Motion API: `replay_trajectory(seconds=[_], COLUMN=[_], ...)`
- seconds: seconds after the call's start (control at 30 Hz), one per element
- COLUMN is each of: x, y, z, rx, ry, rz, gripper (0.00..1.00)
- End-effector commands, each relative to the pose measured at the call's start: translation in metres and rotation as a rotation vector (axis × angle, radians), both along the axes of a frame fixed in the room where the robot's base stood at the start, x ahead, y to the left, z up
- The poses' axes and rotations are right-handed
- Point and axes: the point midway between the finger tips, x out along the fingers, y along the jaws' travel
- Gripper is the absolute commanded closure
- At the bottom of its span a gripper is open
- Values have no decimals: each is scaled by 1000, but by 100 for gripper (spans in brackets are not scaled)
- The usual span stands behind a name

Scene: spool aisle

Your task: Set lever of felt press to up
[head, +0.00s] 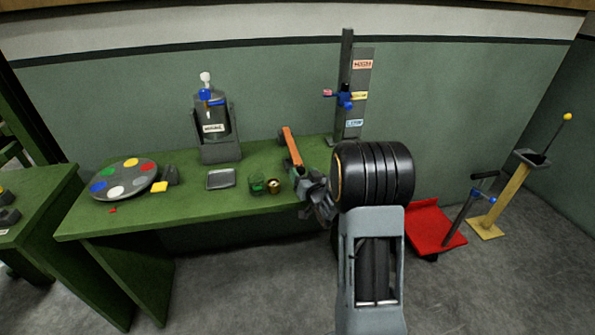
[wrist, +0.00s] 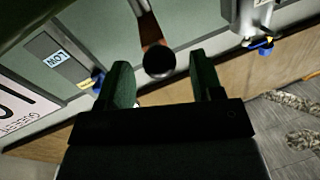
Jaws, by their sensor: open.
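An orange-brown lever bar (head: 291,147) slants above the green table in the head view. In the wrist view the same bar (wrist: 150,28) ends in a round black knob (wrist: 158,60). I take it as the felt press's lever, but I read no such name on it. In the wrist view my gripper (wrist: 161,66) is open, one green finger on each side of the knob. I cannot tell whether either finger touches it.
A post with coloured labels and a blue slider (head: 345,96) stands right of the bar. A dispenser (head: 211,122) stands left. A metal tray (head: 221,179), green cup (head: 257,184) and gold can (head: 273,186) sit close by. A red trolley (head: 430,227) stands at right.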

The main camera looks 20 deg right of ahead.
Motion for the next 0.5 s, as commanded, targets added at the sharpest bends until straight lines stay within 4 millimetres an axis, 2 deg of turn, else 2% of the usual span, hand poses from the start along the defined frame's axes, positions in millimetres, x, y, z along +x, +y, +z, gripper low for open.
replay_trajectory(seconds=[0.2, 0.5], x=[18, 23], y=[0, 0], z=[0, 0], rx=[0, 0], ry=[0, 0], rz=[0, 1], gripper=[40, 40])
